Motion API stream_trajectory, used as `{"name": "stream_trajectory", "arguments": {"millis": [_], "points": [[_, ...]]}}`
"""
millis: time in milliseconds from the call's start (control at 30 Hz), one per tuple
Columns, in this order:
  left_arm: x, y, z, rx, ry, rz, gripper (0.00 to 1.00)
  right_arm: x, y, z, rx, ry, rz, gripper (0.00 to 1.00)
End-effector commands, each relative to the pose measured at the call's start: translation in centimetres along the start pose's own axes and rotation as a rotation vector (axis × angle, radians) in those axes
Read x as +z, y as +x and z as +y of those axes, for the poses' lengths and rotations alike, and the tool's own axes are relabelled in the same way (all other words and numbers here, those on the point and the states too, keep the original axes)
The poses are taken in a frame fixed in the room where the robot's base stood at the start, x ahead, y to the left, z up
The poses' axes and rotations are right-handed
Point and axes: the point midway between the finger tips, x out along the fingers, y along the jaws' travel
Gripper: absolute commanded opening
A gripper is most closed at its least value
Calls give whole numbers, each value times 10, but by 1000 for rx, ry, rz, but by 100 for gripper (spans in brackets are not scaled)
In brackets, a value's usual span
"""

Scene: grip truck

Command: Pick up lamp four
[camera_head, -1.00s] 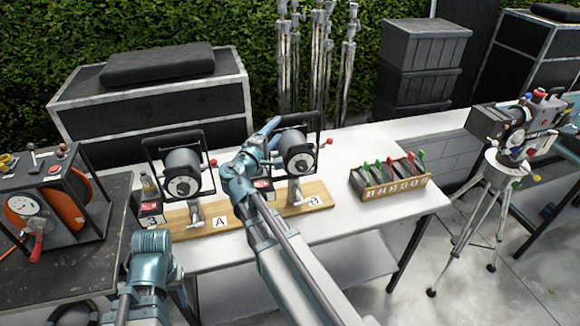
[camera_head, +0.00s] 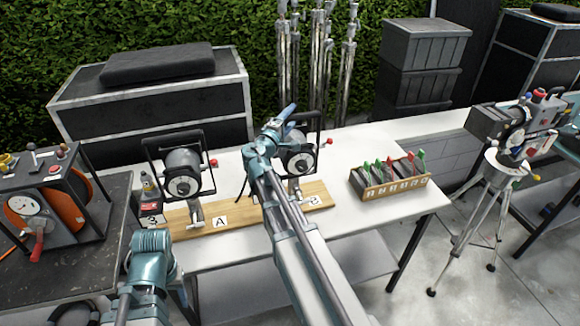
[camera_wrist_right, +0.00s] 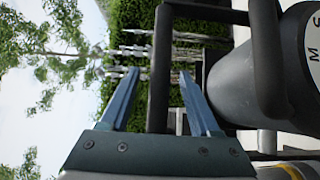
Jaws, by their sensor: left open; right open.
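Two grey lamps in black frames stand on a wooden board marked A and B. The left lamp (camera_head: 183,172) is above A, and the right lamp (camera_head: 300,160) is above B, partly hidden by my right arm. I cannot read a four on either. My right gripper (camera_head: 287,117) is open at the top of the right lamp's frame. In the right wrist view, a black frame bar (camera_wrist_right: 160,75) runs between the open fingers of my right gripper (camera_wrist_right: 147,72), with no grip on it. My left gripper (camera_head: 152,245) is low at the left; its fingers are not clear.
The board (camera_head: 245,222) lies on a white table (camera_head: 240,252). A tray of colored-handled items (camera_head: 398,190) is at right. Metal stands (camera_head: 320,60) rise behind; a camera on a tripod (camera_head: 505,150) is far right.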

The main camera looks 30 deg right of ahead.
Motion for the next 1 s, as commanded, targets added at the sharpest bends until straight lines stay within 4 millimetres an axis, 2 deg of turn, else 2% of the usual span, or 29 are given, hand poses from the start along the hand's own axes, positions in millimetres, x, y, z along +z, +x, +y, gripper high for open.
{"name": "stream_trajectory", "arguments": {"millis": [167, 500, 1000], "points": [[0, 0, 0, 0, 0, 0, 50, 0, 0, 0, 0, 0, 0, 63], [0, 0, 0, 0, 0, 0, 50, 0, 0, 0, 0, 0, 0, 2], [0, 0, 0, 0, 0, 0, 50, 0, 0, 0, -1, 1, 0, 0]]}}
